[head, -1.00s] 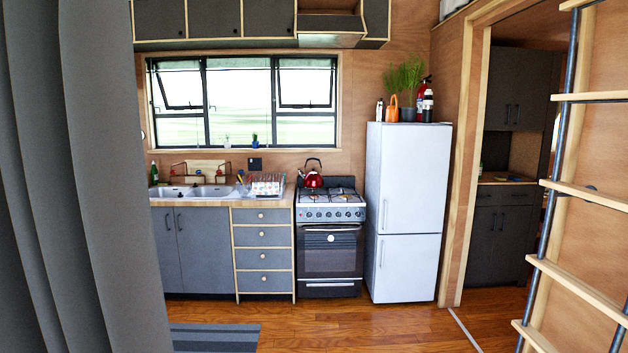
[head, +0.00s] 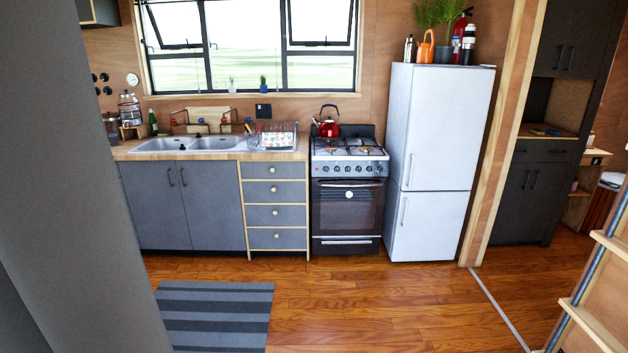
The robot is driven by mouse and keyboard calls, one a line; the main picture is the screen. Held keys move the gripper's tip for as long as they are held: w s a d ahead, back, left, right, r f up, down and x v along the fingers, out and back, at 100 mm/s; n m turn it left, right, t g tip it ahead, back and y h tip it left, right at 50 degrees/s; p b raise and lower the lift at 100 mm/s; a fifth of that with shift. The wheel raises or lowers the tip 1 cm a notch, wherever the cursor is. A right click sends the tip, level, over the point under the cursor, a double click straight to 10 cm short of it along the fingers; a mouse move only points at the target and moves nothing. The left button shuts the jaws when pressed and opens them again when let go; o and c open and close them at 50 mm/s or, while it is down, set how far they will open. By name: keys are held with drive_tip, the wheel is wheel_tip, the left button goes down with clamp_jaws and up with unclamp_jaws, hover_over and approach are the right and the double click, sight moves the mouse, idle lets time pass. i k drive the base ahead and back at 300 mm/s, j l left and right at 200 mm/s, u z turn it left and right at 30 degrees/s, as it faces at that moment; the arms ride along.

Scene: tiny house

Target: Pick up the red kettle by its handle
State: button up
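The red kettle (head: 328,129) stands upright on the back left of the stove top (head: 349,151). Its dark handle (head: 329,107) arches over the top. The stove stands between the drawer unit and the white fridge. My gripper is not in view, so whether it is open or shut does not show. The kettle is across the room from me, with nothing in front of it.
A white fridge (head: 439,160) stands right of the stove. A dish rack (head: 273,135) and sink (head: 187,144) are to the left. A ladder (head: 596,290) stands at right. The wooden floor (head: 350,300) ahead is open, with a striped rug (head: 214,316).

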sight(327, 131)
drive_tip(key=i+u, duration=0.1)
drive_tip(key=i, duration=2.6)
drive_tip(key=i+z, duration=0.15)
drive_tip(key=i, duration=0.7)
drive_tip(key=i+j+z, duration=0.25)
drive_tip(key=i+z, duration=0.2)
drive_tip(key=i, duration=0.15)
drive_tip(key=i+j+z, duration=0.5)
drive_tip(key=i+l, duration=0.05)
drive_tip(key=i, duration=0.05)
